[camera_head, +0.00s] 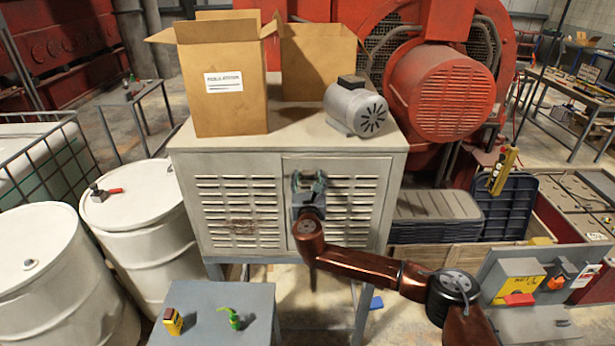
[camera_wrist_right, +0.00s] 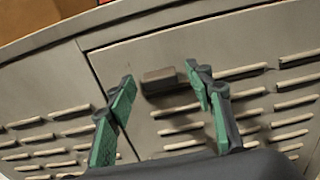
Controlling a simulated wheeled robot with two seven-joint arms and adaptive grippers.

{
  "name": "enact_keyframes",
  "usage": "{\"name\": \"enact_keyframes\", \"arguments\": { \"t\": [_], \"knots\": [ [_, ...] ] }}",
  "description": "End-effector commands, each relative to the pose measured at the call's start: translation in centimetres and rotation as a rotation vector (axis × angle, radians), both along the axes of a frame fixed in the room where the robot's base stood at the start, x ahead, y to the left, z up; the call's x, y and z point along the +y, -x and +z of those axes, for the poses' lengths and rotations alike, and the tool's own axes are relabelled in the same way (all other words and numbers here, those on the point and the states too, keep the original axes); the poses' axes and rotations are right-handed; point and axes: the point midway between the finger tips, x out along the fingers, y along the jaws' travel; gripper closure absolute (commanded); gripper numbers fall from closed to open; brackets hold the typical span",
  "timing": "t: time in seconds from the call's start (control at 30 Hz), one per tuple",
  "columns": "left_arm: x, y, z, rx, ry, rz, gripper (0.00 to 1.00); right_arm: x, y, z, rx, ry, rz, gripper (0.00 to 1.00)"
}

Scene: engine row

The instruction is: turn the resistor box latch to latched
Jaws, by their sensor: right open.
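The resistor box (camera_head: 278,163) is a grey louvred cabinet on legs in the middle of the head view. Its door (camera_wrist_right: 240,60) fills much of the right wrist view. The latch (camera_wrist_right: 160,80) is a small dark brown block near the door's edge, its longer side roughly along the louvre slots. In the head view it is hidden behind my right gripper (camera_head: 308,183), which is up against the door front. In the wrist view the green-padded fingers are open, one on each side of the latch, with gaps showing. My left gripper is not in view.
Cardboard boxes (camera_head: 221,85) and a grey motor (camera_head: 356,108) stand on top of the cabinet. White drums (camera_head: 137,217) are at the left. A small grey table (camera_head: 212,300) with a yellow device and a green item stands in front. Lidded crates (camera_head: 432,220) are at the right.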

Motion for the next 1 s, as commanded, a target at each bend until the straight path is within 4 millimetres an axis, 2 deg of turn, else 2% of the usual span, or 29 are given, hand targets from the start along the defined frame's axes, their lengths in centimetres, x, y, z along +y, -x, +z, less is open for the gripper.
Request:
{"name": "enact_keyframes", "arguments": {
  "t": [0.23,0.83,0.87,1.0],
  "knots": [
    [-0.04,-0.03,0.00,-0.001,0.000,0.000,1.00,0.03,-0.07,-0.03,0.000,0.000,0.001,0.52],
    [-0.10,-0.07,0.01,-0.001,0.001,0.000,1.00,0.02,-0.05,-0.01,0.000,0.000,0.000,0.94],
    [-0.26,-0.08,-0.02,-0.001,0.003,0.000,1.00,0.53,-0.04,0.00,0.000,-0.001,0.001,0.94],
    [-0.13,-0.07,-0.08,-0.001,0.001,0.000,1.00,0.17,-0.04,-0.02,0.000,-0.008,0.002,0.94]
  ]
}}
